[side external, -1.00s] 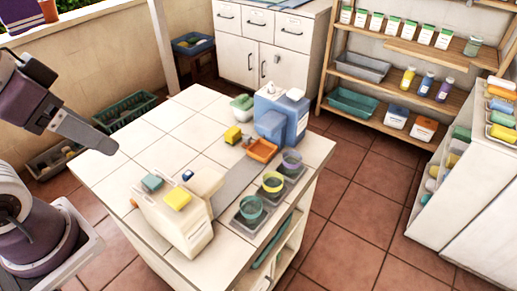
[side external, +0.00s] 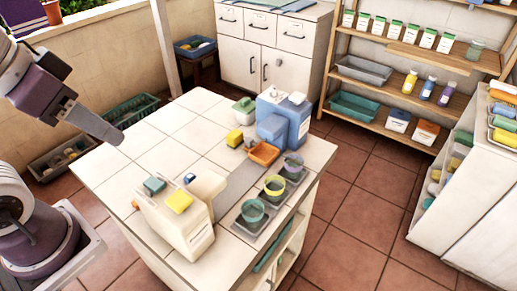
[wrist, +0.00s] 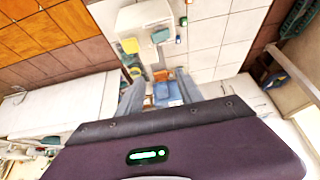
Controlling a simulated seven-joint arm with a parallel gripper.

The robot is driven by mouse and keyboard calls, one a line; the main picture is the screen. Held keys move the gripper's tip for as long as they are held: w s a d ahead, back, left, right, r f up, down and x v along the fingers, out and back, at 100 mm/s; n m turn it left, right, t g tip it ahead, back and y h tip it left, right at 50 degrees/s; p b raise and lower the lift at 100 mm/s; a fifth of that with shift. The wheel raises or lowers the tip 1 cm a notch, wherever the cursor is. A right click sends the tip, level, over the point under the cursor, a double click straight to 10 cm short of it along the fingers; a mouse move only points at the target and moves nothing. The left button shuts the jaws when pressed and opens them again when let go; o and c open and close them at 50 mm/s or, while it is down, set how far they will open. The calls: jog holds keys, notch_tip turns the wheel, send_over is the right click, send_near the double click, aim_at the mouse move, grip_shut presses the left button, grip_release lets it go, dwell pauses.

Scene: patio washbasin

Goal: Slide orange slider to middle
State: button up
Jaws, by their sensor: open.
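An orange tray-like piece (side external: 264,153) sits at the far end of a grey strip (side external: 236,184) on the white tiled counter, in front of a blue dispenser (side external: 286,124). It also shows in the wrist view (wrist: 164,75). A small orange knob (side external: 134,204) shows low on the left side of a cream box (side external: 182,222). I cannot tell for sure which orange part is the slider. My gripper (side external: 112,138) is above the counter's left edge, apart from everything; its two spread fingers show in the wrist view (wrist: 160,95), empty.
Three cups (side external: 274,186) stand on dark mats along the counter's right edge. A yellow block (side external: 234,138) and a green-lidded tub (side external: 245,108) stand near the dispenser. Teal and yellow pieces lie on the cream box. The counter's left tiles are clear.

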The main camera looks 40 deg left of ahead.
jog(key=w, duration=1.1)
jog(key=shift+w+a+f, duration=0.15)
jog(key=shift+w+a, duration=0.1)
jog(key=shift+a, duration=0.05)
jog(key=shift+c, duration=0.9)
jog(key=g, duration=0.1)
send_over(249, 140)
jog(key=s, duration=0.6)
notch_tip(249, 140, down, 17)
jog(key=x, duration=1.4)
jog(key=shift+a, duration=0.15)
grip_shut()
